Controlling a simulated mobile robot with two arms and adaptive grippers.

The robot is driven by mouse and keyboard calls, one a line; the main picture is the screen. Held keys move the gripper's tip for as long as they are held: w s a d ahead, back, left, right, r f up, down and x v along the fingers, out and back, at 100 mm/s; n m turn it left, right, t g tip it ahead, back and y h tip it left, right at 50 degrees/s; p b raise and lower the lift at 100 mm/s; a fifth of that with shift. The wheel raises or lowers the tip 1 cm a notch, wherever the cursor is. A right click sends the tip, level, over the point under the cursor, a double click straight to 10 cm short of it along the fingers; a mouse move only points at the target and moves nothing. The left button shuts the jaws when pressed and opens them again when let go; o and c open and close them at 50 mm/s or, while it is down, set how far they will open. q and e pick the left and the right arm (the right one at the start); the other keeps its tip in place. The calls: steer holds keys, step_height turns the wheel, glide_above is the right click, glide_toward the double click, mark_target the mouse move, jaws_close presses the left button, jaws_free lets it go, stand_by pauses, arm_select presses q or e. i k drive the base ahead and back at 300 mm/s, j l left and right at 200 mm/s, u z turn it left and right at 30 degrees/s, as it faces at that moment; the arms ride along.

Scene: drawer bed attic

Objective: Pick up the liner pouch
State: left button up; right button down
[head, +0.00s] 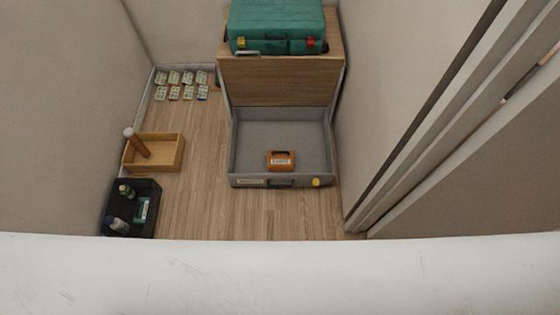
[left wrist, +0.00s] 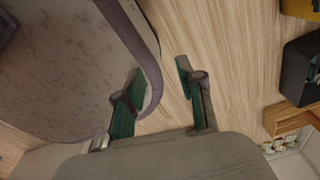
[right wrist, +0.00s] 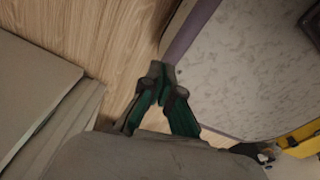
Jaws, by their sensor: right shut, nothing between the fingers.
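An orange pouch (head: 281,154) with a dark handle and a white label lies in the open grey drawer (head: 315,180), near the drawer's front; I take it to be the liner pouch. The label's print is too small to read surely. The pouch is not visible in either wrist view. My left gripper (left wrist: 160,70) is open and empty above the floor, beside a pale rounded surface. My right gripper (right wrist: 160,70) is shut with its green-padded fingertips together and empty. Neither gripper shows in the head view, so both are apart from the pouch.
A green case (head: 275,20) sits on the wooden cabinet (head: 280,85) behind the drawer. A wooden tray (head: 167,164) and a black bin (head: 130,188) with bottles stand at left. Several small packets (head: 174,77) lie at the back left. The wood floor (head: 195,195) before the drawer is clear.

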mark_target(278, 160)
steer(key=i+j+z, duration=0.15)
steer(key=j, duration=0.25)
steer(key=i+j+z, duration=0.15)
steer(key=i+j, duration=0.2)
steer(key=i+j+z, duration=0.15)
steer(key=j, duration=0.35)
steer(key=i, duration=0.1)
